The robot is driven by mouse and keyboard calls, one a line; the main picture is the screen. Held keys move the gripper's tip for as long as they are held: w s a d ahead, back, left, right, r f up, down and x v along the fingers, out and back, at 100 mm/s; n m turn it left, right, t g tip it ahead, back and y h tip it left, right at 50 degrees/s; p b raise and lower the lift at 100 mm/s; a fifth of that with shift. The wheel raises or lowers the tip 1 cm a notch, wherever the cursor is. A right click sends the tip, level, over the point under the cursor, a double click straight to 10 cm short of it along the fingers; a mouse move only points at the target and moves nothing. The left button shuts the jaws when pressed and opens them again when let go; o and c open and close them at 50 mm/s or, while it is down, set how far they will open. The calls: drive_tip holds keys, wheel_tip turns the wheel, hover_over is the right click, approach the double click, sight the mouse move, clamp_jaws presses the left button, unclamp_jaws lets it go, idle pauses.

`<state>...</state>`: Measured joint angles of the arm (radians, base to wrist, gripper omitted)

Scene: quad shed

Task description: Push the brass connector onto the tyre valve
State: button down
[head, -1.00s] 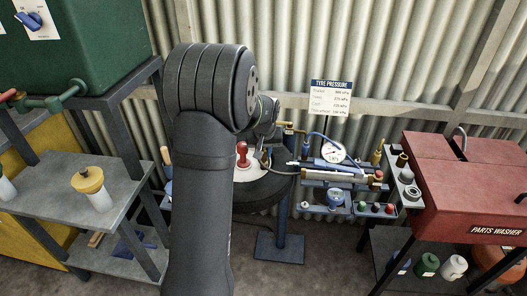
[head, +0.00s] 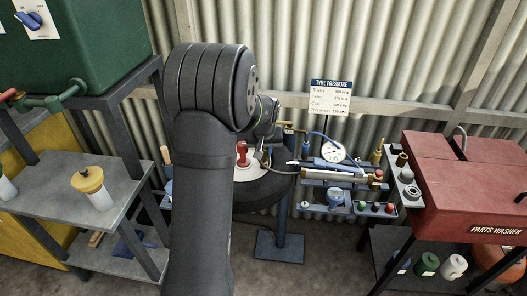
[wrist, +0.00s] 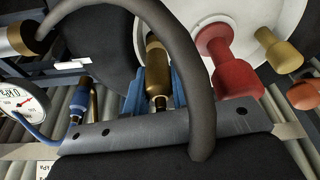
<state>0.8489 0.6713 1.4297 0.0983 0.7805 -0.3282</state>
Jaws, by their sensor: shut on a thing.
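The brass connector (wrist: 156,68) is between the two blue fingers of my gripper (wrist: 155,92) in the wrist view. My gripper is shut on it. The connector's far end points at the pale wheel rim (wrist: 190,12) inside the black tyre (wrist: 88,40). I cannot make out the tyre valve, nor whether the connector touches it. My fingers and the connector are hidden there.
A red knobbed part (wrist: 230,62) stands on the rim beside the connector; it also shows in the head view (head: 242,152). A dark hose (wrist: 185,40) arches across the wrist view. A pressure gauge (head: 333,152) and blue tool rack (head: 340,183) stand right of the tyre.

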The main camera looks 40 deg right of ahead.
drive_tip(key=shift+f, duration=0.55)
